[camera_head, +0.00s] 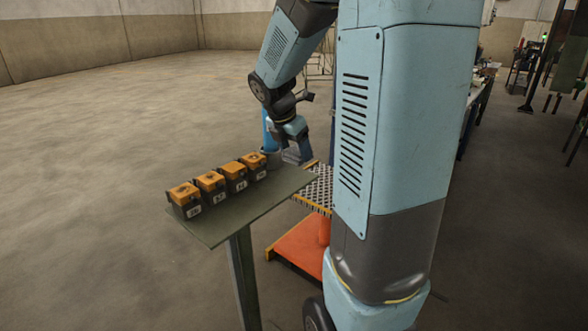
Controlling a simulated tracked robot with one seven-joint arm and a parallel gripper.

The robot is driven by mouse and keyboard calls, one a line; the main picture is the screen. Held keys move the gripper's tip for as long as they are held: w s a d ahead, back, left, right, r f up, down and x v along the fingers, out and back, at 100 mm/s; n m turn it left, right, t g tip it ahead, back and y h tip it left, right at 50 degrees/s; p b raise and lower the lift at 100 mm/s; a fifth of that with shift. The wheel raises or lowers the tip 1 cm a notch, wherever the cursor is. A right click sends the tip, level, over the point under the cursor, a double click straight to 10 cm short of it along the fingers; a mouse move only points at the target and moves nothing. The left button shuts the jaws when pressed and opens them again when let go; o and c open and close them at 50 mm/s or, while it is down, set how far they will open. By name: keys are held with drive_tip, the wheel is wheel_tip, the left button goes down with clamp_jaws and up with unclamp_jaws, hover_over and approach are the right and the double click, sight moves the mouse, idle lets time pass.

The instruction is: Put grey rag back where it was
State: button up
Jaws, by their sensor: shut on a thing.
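My gripper (288,150) is at the far right end of the narrow grey-green table (226,226), just beyond the row of orange-topped boxes. The rag is small and partly hidden by the fingers. I cannot tell whether it touches the table top.
Several dark boxes with orange tops and number labels (210,183) stand along the table's back edge. My large arm link blocks the right-centre. Open floor (100,130) lies left.

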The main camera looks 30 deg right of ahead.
drive_tip(key=w+d+f, duration=0.1)
drive_tip(key=f, duration=0.1)
drive_tip(key=w+d+f, duration=0.1)
drive_tip(key=w+f, duration=0.2)
drive_tip(key=f, duration=0.1)
drive_tip(key=shift+w+d, duration=0.4)
drive_tip(key=shift+w+d+f, duration=0.1)
drive_tip(key=shift+w+f, duration=0.05)
drive_tip(key=shift+f, duration=0.2)
wheel_tip(320, 180, down, 3)
drive_tip(key=shift+r, duration=0.1)
drive_tip(key=o, duration=1.1)
